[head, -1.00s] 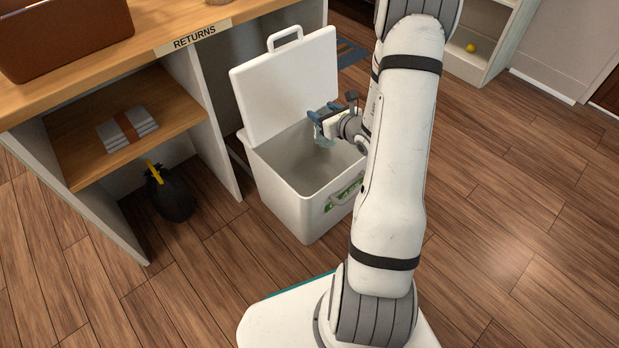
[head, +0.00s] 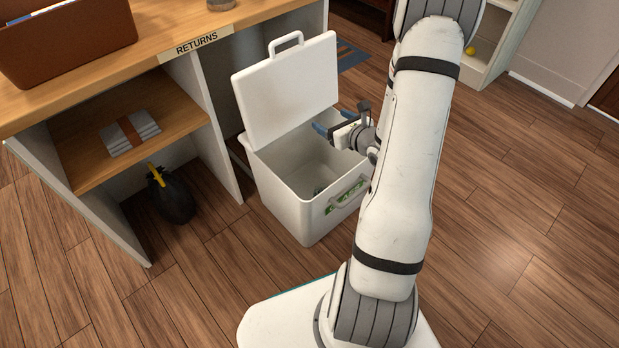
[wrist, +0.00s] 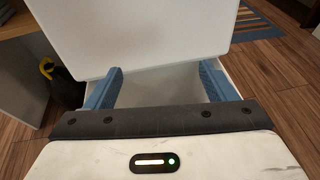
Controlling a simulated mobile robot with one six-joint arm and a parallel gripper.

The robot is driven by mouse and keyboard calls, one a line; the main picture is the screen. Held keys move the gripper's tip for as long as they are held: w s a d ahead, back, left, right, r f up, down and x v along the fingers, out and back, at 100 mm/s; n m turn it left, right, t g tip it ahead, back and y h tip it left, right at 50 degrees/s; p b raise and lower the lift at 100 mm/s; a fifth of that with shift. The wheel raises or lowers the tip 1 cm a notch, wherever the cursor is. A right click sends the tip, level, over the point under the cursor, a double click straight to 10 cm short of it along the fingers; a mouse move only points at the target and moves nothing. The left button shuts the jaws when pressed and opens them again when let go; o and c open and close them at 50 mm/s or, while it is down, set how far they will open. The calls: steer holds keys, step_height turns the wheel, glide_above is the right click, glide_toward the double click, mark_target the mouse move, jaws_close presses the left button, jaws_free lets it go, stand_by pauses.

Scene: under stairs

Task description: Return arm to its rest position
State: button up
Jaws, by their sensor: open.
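My gripper (head: 330,125) is open and empty above the right side of the white bin (head: 290,195). In the wrist view its two blue fingers (wrist: 160,85) stand wide apart over the bin's opening, with nothing between them. The bin's lid (head: 287,88) is raised and leans back. A small, pale greenish thing (head: 319,188) lies low inside the bin, partly hidden by the front wall; it looks like glass. My arm stretches from its base at the bottom toward the top right, bent down to the bin.
A wooden desk (head: 160,45) marked RETURNS stands left of the bin, with a brown box (head: 70,45) on top. A wrapped bundle (head: 131,133) lies on its shelf and a dark bag (head: 172,195) below. Floor (head: 510,200) on the right is clear.

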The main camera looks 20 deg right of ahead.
steer(key=shift+p+v, duration=0.3)
steer(key=shift+v, duration=1.35)
